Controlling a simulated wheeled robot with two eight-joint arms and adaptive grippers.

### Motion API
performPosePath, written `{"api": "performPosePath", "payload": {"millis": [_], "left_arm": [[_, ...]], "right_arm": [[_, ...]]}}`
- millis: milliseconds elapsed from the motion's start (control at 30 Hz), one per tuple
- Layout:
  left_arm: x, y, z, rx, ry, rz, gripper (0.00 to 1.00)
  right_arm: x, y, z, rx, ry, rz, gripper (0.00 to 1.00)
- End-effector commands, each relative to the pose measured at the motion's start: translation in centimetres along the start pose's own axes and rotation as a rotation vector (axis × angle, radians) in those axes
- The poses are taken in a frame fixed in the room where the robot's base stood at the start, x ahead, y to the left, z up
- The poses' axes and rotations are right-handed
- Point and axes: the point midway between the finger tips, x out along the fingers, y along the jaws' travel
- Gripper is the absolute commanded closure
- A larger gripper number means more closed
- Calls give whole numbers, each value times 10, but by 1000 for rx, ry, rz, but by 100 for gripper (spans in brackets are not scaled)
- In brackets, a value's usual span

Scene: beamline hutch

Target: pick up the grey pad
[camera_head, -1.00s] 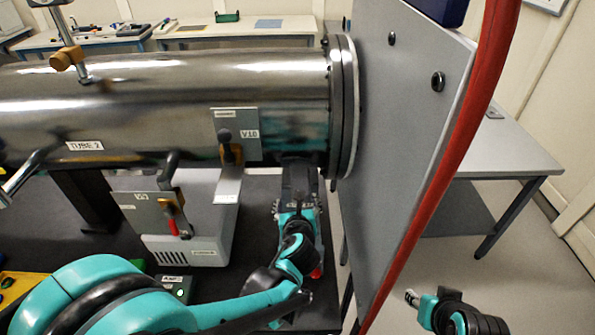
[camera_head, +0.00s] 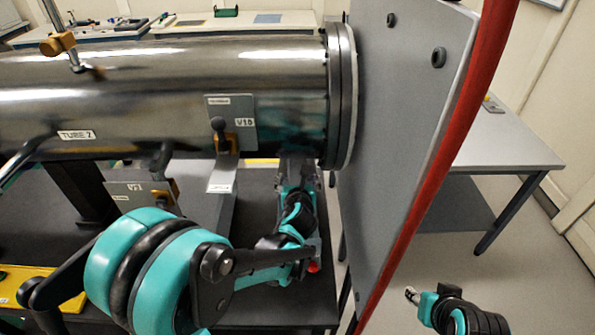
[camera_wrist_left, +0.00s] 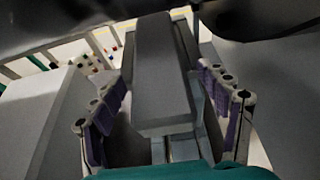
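In the left wrist view a long light-grey block (camera_wrist_left: 163,85), which looks like the grey pad, lies between the fingers of my left gripper (camera_wrist_left: 165,92). The purple-lined fingers stand on either side, with narrow gaps visible, so the gripper looks open around it. In the head view my left gripper (camera_head: 297,168) is under the right end of the steel tube; its fingertips and the block are largely hidden there. My right gripper (camera_head: 411,294) is low at the right, small, and its opening cannot be made out.
The steel tube (camera_head: 150,90) with its end flange (camera_head: 341,95) hangs close above my left gripper. Plates with knobs, one marked V10 (camera_head: 243,108), are at the tube's front. The dark bench (camera_head: 270,300) lies below.

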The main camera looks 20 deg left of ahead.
Motion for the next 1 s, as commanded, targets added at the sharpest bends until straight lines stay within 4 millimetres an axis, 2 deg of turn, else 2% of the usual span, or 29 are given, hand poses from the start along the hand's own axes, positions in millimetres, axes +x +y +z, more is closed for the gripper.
{"api": "performPosePath", "payload": {"millis": [33, 267, 567, 767, 1000], "left_arm": [[0, 0, 0, 0, 0, 0, 35], [0, 0, 0, 0, 0, 0, 95], [-1, 0, 2, 0, -1, 0, 95], [-8, 0, 19, 0, -1, -1, 95], [-53, -1, -3, 3, -1, -4, 95]], "right_arm": [[0, 0, 0, 0, 0, 0, 60], [0, 0, 0, 0, 0, 0, 60], [-1, 0, -1, 0, 0, 0, 60], [-11, 0, -8, 0, 0, 0, 60], [-16, 0, -12, 0, 0, 0, 60]]}}
